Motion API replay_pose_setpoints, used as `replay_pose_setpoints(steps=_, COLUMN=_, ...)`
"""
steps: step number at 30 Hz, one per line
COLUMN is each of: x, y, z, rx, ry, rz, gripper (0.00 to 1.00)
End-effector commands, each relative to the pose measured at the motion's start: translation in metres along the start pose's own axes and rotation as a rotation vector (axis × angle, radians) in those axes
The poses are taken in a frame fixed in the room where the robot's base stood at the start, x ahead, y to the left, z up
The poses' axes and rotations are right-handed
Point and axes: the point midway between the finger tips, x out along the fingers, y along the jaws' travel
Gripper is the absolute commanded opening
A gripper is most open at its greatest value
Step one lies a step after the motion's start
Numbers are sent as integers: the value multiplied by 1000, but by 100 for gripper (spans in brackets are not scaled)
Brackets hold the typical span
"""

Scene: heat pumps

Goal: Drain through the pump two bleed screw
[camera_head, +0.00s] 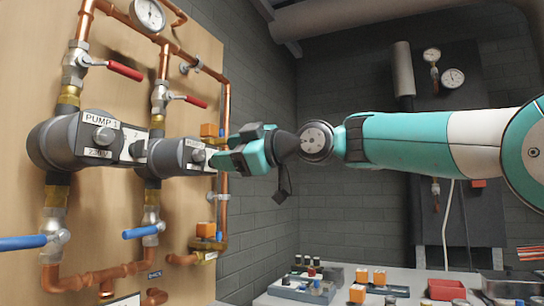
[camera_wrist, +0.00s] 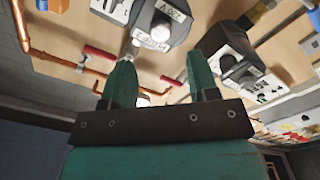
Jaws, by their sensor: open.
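Pump two (camera_head: 168,152), a grey pump with a white label, sits on the wooden board in the head view, right of pump one (camera_head: 62,143). Its round silver bleed screw (camera_head: 198,155) faces out from the front, close to my gripper (camera_head: 218,158), which partly covers that area. In the wrist view, which looks turned upside down, the bleed screw (camera_wrist: 163,31) of pump two (camera_wrist: 182,22) lies beyond the tips of my gripper (camera_wrist: 163,60). The jaws stand wide apart with nothing between them. Whether they touch the pump cannot be told.
Red valve levers (camera_head: 125,70) stick out above the pumps and blue levers (camera_head: 140,232) below. A copper pipe (camera_head: 226,120) runs down to the right of pump two. A bench (camera_head: 262,300) with orange boxes and a red bin (camera_head: 446,289) stands lower right.

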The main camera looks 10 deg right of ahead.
Motion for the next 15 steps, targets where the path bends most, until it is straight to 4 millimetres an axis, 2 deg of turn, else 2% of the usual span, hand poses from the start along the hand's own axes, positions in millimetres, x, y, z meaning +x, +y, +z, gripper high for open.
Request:
replay_pose_setpoints(steps=1, x=-16, y=0, z=2, rx=-2, ry=-2, rz=6, gripper=55)
replay_pose_setpoints(steps=6, x=-58, y=0, z=2, rx=-2, ry=-4, rz=5, gripper=55)
replay_pose_setpoints(steps=12, x=-94, y=1, z=2, rx=-1, ry=-4, rz=3, gripper=55)
replay_pose_setpoints(steps=15, x=-104, y=0, z=2, rx=1, ry=-3, rz=1, gripper=55)
